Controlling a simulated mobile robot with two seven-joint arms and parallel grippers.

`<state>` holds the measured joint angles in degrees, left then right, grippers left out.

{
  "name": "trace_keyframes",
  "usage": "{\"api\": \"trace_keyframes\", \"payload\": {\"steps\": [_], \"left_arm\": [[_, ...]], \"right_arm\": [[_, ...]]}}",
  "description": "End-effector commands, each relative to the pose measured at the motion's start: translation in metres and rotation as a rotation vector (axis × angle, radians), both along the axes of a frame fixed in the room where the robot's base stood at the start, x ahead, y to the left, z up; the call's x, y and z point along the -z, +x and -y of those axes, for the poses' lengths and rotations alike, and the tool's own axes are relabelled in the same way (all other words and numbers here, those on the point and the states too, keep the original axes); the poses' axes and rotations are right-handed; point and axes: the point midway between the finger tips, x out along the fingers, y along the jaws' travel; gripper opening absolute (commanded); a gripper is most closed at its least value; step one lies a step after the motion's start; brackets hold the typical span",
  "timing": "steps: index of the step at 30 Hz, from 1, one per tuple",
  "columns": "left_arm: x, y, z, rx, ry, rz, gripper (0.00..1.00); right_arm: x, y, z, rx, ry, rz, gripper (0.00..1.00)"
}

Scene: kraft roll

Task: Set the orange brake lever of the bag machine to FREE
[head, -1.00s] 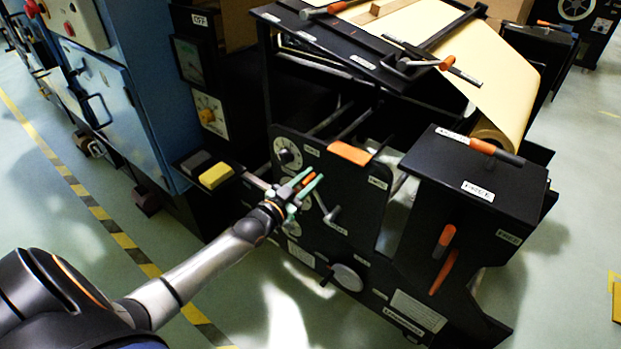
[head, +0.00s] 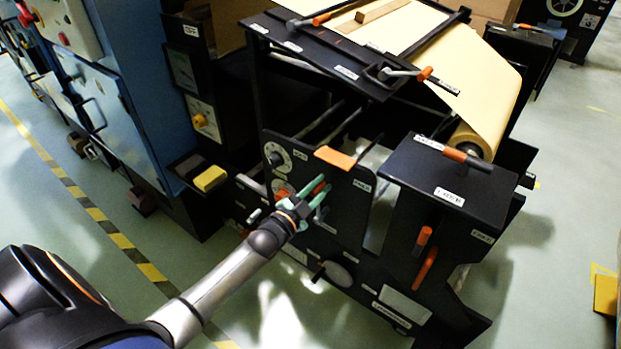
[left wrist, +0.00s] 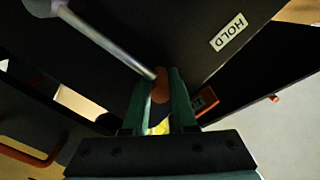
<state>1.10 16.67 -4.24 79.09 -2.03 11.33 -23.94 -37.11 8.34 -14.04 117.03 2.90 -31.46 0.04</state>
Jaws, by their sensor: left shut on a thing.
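The bag machine (head: 345,215) is black, and its near side panel carries dials and small white labels. My left gripper (head: 317,194), with green fingers, is at this panel. In the left wrist view (left wrist: 158,100) its fingers are shut on the orange grip (left wrist: 161,85) of a metal lever (left wrist: 108,42). A label reading HOLD (left wrist: 229,32) shows on the panel beside it. In the head view the fingers hide most of the lever. A label that seems to read FREE (head: 449,197) lies on the right-hand box. My right gripper is not in view.
Other orange handles sit on the machine: one on the box top (head: 468,158), two on its side (head: 423,240), one on the upper crank (head: 425,73). Blue cabinets (head: 120,100) stand left. Floor is clear in front.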

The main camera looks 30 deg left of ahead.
Motion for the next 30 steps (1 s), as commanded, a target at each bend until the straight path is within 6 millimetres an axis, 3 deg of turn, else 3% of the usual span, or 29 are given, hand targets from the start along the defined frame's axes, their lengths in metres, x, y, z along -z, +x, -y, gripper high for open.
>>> {"api": "trace_keyframes", "payload": {"steps": [15,30], "left_arm": [[0.019,-0.005,0.052,-0.004,0.45,0.023,0.0],[0.03,-0.007,0.068,-0.006,0.64,0.034,0.0]], "right_arm": [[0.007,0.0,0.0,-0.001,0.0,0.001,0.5],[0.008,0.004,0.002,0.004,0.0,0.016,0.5]]}}
